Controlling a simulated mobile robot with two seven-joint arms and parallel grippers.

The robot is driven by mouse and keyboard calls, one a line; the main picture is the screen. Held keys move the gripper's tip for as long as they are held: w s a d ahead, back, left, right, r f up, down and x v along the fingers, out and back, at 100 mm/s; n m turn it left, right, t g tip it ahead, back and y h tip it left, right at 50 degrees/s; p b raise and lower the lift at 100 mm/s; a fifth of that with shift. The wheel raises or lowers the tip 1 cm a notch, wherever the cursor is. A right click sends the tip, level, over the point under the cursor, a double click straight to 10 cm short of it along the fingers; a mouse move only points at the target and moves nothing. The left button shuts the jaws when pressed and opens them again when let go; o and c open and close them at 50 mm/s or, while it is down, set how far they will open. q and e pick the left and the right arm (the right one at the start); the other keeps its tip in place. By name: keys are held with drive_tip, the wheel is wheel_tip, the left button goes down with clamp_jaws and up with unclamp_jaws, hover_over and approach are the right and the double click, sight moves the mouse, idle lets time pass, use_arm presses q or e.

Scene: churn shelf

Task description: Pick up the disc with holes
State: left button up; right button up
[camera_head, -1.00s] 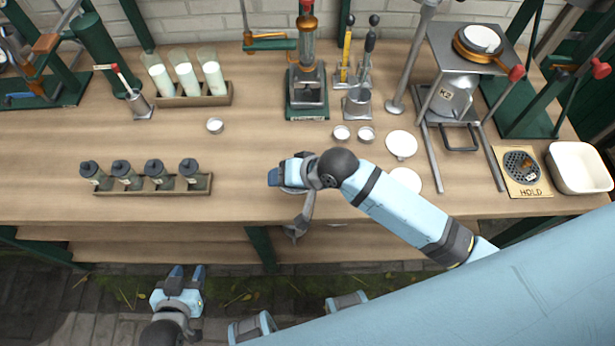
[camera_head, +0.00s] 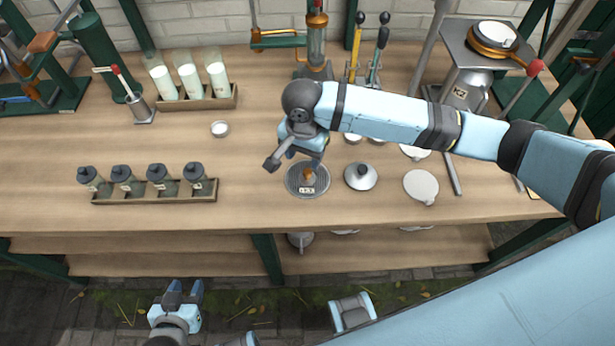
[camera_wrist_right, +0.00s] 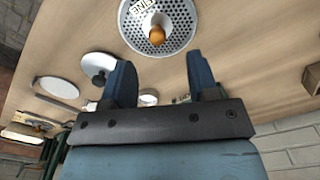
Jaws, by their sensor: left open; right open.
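A round grey disc with holes (camera_head: 293,183), with an orange-brown knob and a small label, lies flat near the front edge of the bench. In the right wrist view the perforated disc (camera_wrist_right: 178,38) is at the top middle, its holes clear. My right gripper (camera_head: 306,150) is above and just behind it in the head view. In the right wrist view its two fingers (camera_wrist_right: 162,72) are apart with nothing between them, clear of the disc. My left gripper (camera_head: 183,290) is open and empty, low in front of the bench.
A shiny lid with a dark knob (camera_head: 360,180) lies just right of the disc, then a white round plate (camera_head: 421,186). A rack of dark-capped jars (camera_head: 150,197) stands left. Milk bottles (camera_head: 188,82) and a small dish (camera_head: 219,129) are further back. Bench between rack and disc is clear.

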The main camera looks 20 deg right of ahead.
sight(307, 171)
wheel_tip(307, 171, down, 3)
drive_tip(key=shift+r, duration=0.1)
drive_tip(key=f, duration=0.5)
drive_tip(key=shift+d+f, duration=0.15)
drive_tip(key=shift+d, duration=0.25)
clamp_jaws()
